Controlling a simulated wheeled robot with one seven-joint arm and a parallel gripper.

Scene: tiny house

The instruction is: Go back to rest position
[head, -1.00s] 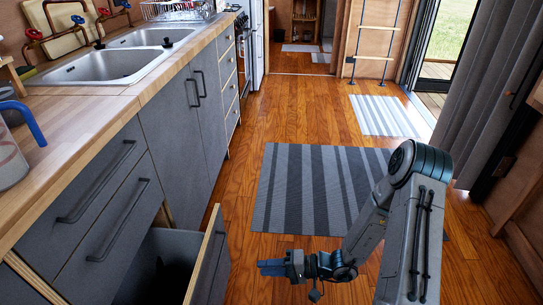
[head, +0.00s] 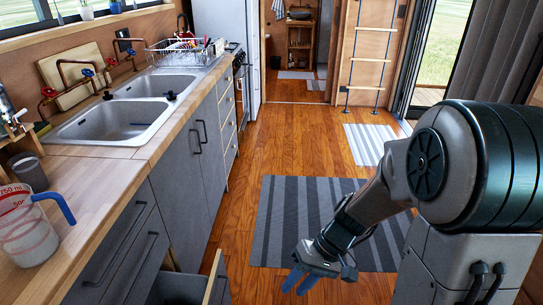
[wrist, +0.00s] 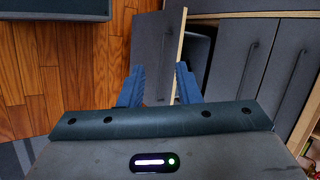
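My gripper (head: 294,281) hangs low over the wood floor, to the right of the open drawer, in the head view. In the wrist view my gripper (wrist: 159,78) has its two blue fingers apart with nothing held between them. The open drawer (head: 214,283) stands out from the lower cabinet; its front also shows beyond the fingers in the wrist view (wrist: 152,50). My arm is bent, with its large elbow joint near the camera at the right.
A measuring jug (head: 27,232) with a blue handle stands on the wooden counter (head: 108,185), near a double sink (head: 130,118). A striped rug (head: 290,215) lies on the floor. A ladder (head: 372,60) and a grey curtain (head: 490,50) are at the right.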

